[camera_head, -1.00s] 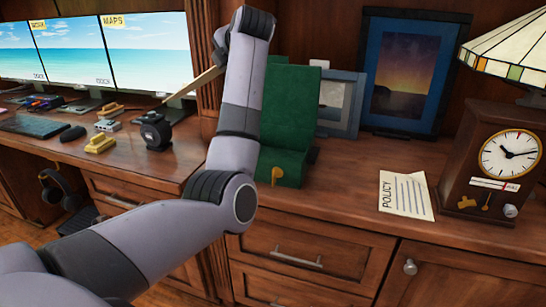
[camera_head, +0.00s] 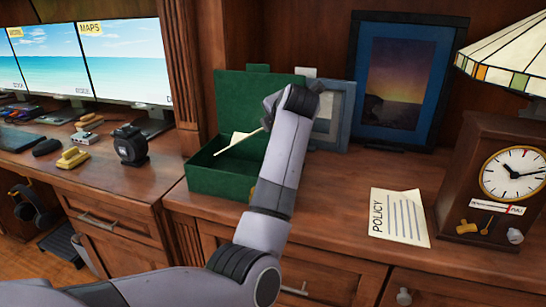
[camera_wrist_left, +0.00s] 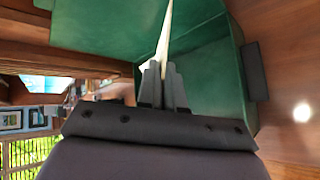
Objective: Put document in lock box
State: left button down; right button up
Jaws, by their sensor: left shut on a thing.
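The green lock box (camera_head: 213,182) stands on the wooden desk with its lid raised against the back. It also shows in the wrist view (camera_wrist_left: 205,65). My left gripper (camera_wrist_left: 163,85) is shut on a thin cream document (camera_wrist_left: 164,40), seen nearly edge-on, with the box interior behind it. In the head view the document (camera_head: 238,142) is tilted over the open box, left of my wrist. My arm hides the fingers and the box's right part there. I cannot tell whether the document touches the box. My right gripper is not in view.
A policy paper (camera_head: 399,216) lies on the desk to the right, by a wooden clock (camera_head: 494,185). A grey-blue frame (camera_head: 337,125) and a blue picture (camera_head: 400,85) stand behind. Monitors (camera_head: 125,60) and small items are at left. The desk in front of the frames is clear.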

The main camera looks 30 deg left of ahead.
pick_arm(q)
notch_tip(320, 180, down, 9)
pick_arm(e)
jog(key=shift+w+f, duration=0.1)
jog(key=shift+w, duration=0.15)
pick_arm(q)
jog(key=shift+f+b, duration=0.1)
jog(key=shift+b, duration=0.3)
jog(key=c, duration=1.3)
grip_release()
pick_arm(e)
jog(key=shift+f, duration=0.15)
